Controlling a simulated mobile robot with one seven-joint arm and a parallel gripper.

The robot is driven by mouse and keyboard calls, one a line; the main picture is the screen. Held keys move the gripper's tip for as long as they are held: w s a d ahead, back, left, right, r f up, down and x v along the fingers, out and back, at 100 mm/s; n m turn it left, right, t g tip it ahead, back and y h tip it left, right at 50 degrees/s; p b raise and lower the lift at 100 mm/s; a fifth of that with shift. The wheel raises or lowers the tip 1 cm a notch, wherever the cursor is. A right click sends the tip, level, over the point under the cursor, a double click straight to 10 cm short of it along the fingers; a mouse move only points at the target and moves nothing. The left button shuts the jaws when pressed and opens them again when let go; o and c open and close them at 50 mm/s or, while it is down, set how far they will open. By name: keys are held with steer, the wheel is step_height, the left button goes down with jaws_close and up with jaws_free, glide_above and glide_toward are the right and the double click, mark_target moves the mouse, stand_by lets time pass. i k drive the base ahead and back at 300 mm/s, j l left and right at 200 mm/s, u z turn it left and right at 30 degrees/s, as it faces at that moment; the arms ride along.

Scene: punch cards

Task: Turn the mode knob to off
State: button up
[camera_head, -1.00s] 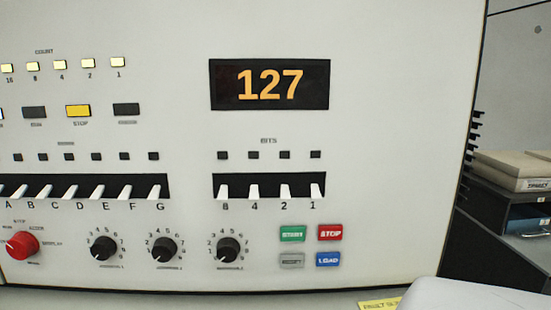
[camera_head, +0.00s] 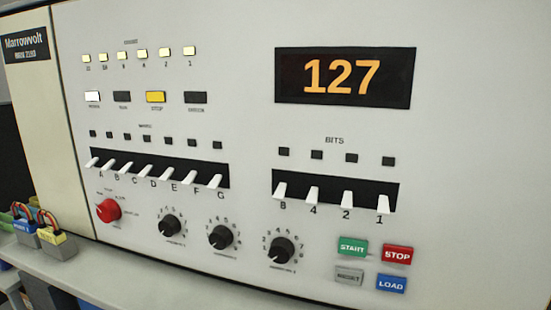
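The mode knob is most likely the red round knob (camera_head: 108,210) at the lower left of the white control panel (camera_head: 250,130). Small labels ring it, too small to read surely. A white pointer mark shows on its left side, toward the upper left. Three black numbered knobs, the nearest one (camera_head: 171,225) beside it, sit in a row to its right. The display (camera_head: 345,77) reads 127 in orange. A yellow lamp (camera_head: 156,97) is lit in the upper row. My gripper is not in view.
Green START (camera_head: 352,247), red STOP (camera_head: 397,254), grey (camera_head: 349,275) and blue LOAD (camera_head: 391,284) buttons are at the lower right. White toggle switches A to G (camera_head: 154,172) stand above the knobs. A pale ledge (camera_head: 110,272) runs below, with small boxes with wires (camera_head: 57,243) at the left.

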mark_target(108, 211)
steer(key=j+u, duration=0.5)
steer(key=u, duration=0.25)
steer(key=j+u, duration=0.2)
steer(key=u, duration=0.15)
